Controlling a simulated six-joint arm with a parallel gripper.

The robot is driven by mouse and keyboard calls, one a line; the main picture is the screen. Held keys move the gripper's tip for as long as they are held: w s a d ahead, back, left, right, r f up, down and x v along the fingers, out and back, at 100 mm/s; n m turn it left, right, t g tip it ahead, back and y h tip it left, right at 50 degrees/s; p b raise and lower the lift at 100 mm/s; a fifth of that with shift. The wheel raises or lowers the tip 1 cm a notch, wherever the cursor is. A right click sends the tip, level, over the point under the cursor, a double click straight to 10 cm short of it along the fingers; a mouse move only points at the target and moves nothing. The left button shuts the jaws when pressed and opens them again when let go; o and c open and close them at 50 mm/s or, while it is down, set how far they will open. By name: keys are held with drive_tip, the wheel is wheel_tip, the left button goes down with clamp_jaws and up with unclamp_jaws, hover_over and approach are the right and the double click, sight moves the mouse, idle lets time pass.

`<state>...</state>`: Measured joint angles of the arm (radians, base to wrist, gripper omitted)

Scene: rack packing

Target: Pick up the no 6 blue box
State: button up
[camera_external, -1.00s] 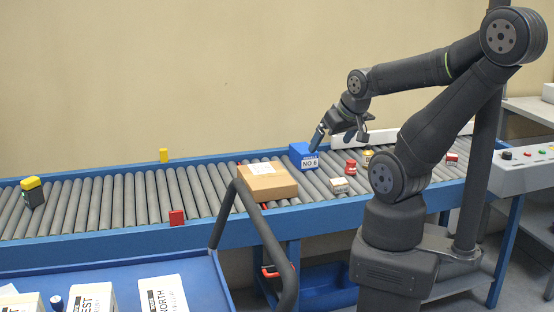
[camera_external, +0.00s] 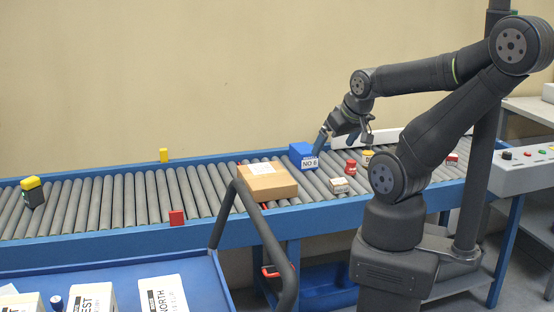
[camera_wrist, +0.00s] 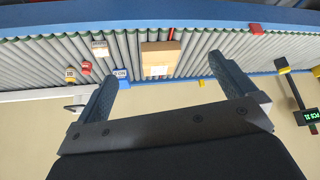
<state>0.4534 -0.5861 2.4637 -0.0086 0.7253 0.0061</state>
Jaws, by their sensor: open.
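The no 6 blue box (camera_external: 303,156) sits on the roller conveyor, with a white "NO 6" label on its front. In the wrist view the blue box (camera_wrist: 122,75) shows beside the tip of the left finger, partly hidden by it. My gripper (camera_external: 343,146) is just right of the box in the external view, its fingers angled down, apart and empty. In the wrist view my gripper (camera_wrist: 170,85) is open with a wide gap between its fingers, and the box lies at the left finger rather than centred between them.
A cardboard box (camera_external: 268,182) stands left of the blue box. A red item (camera_external: 351,167), a white box (camera_external: 340,185) and a yellow item (camera_external: 367,157) stand to the right. A blue cart (camera_external: 195,275) with labelled white boxes is in front. Rollers further left are mostly clear.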

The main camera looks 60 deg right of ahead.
drive_tip(key=shift+c, duration=0.7)
